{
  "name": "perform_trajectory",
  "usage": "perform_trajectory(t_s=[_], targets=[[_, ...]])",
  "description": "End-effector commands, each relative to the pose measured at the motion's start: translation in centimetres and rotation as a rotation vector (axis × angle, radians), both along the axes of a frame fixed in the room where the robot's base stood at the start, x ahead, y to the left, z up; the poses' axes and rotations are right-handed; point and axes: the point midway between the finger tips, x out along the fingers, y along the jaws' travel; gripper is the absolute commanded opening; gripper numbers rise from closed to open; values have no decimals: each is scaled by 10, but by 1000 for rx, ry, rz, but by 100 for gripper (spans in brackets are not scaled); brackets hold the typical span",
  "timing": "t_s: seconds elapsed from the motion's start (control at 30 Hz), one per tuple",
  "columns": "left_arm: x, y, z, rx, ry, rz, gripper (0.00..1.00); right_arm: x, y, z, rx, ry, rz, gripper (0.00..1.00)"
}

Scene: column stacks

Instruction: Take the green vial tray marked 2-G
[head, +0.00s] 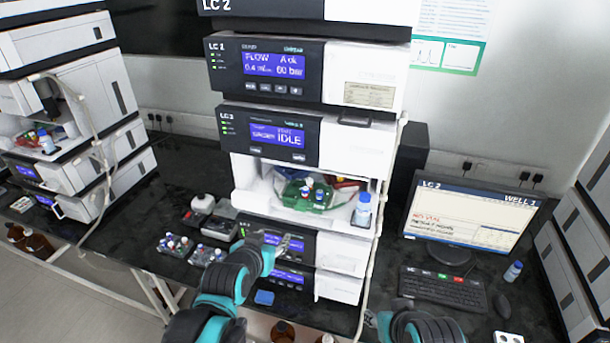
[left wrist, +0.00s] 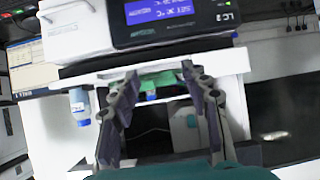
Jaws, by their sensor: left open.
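A green vial tray (head: 306,195) holding several small capped vials sits inside the open bay of the middle instrument stack. Its marking is too small to read. In the left wrist view the green tray (left wrist: 158,80) shows partly, beyond and between my fingertips. My left gripper (head: 284,242) is in front of the stack, just below the bay opening, and apart from the tray. In the left wrist view its two fingers (left wrist: 159,74) are spread with nothing between them. My right arm shows at the bottom of the head view; its fingers are not clear.
A blue-capped bottle (head: 363,210) stands at the bay's right edge, with a thin tube running down beside it. Vial racks (head: 176,245) lie on the bench to the left. A monitor (head: 468,220) and keyboard (head: 443,288) stand to the right.

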Motion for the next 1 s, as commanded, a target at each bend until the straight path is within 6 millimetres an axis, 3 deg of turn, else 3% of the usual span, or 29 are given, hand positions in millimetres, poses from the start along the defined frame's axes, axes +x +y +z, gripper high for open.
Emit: perform_trajectory(t_s=[0.03, 0.1, 0.27, 1.0], targets=[[15, -15, 21, -9, -35, -22, 47, 0, 0, 20, 0, 0, 0, 40], [30, -29, 33, -18, -81, -42, 47, 0, 0, 30, 0, 0, 0, 40], [48, -47, 43, -33, -137, -66, 47, 0, 0, 39, 0, 0, 0, 40], [116, -68, 7, -34, -144, -67, 47, 0, 0, 27, 0, 0, 0, 40]])
